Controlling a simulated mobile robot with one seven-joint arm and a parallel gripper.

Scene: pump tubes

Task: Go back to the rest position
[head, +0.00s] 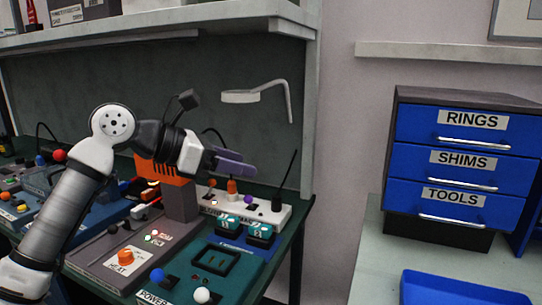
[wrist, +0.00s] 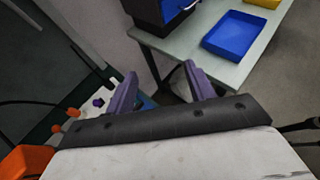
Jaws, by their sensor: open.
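My gripper (head: 232,162) is raised above the right end of the workbench in the head view, pointing right. Its purple fingers show spread apart in the wrist view (wrist: 160,88), with nothing between them. In the head view it is above and behind the teal power unit (head: 228,278) and above the white box (head: 272,216) with an orange and a purple knob. My arm reaches in from the lower left.
An orange-topped device (head: 180,202) stands close below my wrist. A white lamp (head: 240,97) hangs behind. A blue drawer cabinet (head: 468,128) and a blue tray (wrist: 233,36) are on the right table (head: 375,262). Floor shows between bench and table.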

